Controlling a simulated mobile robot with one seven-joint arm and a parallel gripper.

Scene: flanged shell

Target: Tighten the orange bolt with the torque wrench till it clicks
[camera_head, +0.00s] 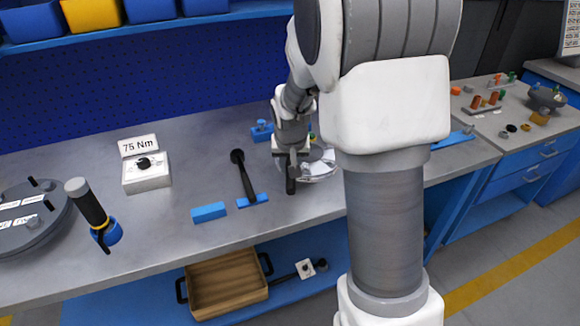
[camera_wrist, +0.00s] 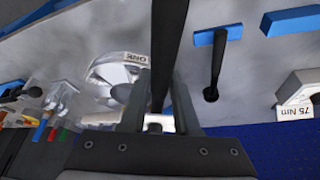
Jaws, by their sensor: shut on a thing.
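My gripper (camera_head: 291,153) is over the bench beside the pale flanged shell (camera_head: 322,167), partly hidden behind my arm. It is shut on a black bar-like handle (camera_head: 291,181), which looks like the torque wrench. In the wrist view the handle (camera_wrist: 168,45) runs between the fingers (camera_wrist: 158,100). The wrench's head is hidden, so I cannot tell whether it is on a bolt. The shell (camera_wrist: 112,72) shows just left of the fingers, with a white label reading ONE. I cannot pick out the orange bolt on the shell.
A blue bar (camera_head: 208,212), a 75 Nm box (camera_head: 147,174) and an upright tool (camera_head: 90,205) stand further left. A round grey plate (camera_head: 30,228) is at far left. Orange pieces (camera_head: 476,101) stand on the right bench.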

